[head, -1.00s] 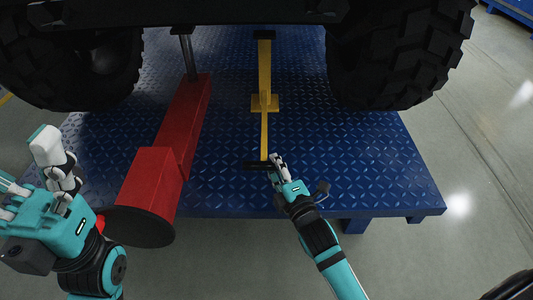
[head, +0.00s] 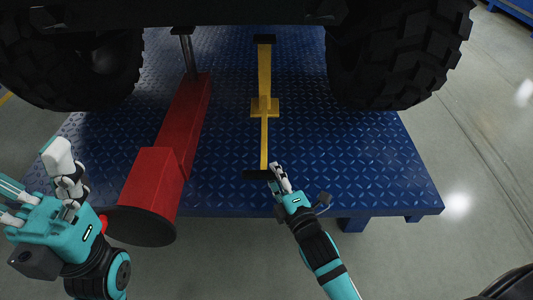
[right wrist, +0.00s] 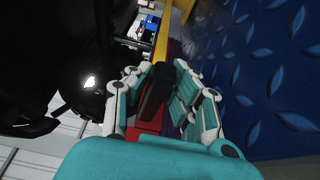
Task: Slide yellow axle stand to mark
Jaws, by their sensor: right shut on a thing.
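The yellow axle stand (head: 264,70) is on the blue tread plate, between the two big tyres. Its yellow bar reaches toward me and ends in a black crosswise grip (head: 256,175). My right gripper (head: 278,177) is shut on the right part of that grip. In the right wrist view the fingers (right wrist: 160,95) close around the black grip (right wrist: 155,88), with the yellow bar (right wrist: 163,38) beyond. My left gripper (head: 40,185) is empty, fingers spread, at the left beside the red jack. I cannot make out a mark on the plate.
A red jack (head: 155,175) with a dark round end lies left of the stand. Black tyres (head: 390,60) stand at both sides, and a dark vehicle underside (head: 200,15) hangs above. The blue plate (head: 350,170) is clear to the right of the bar.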

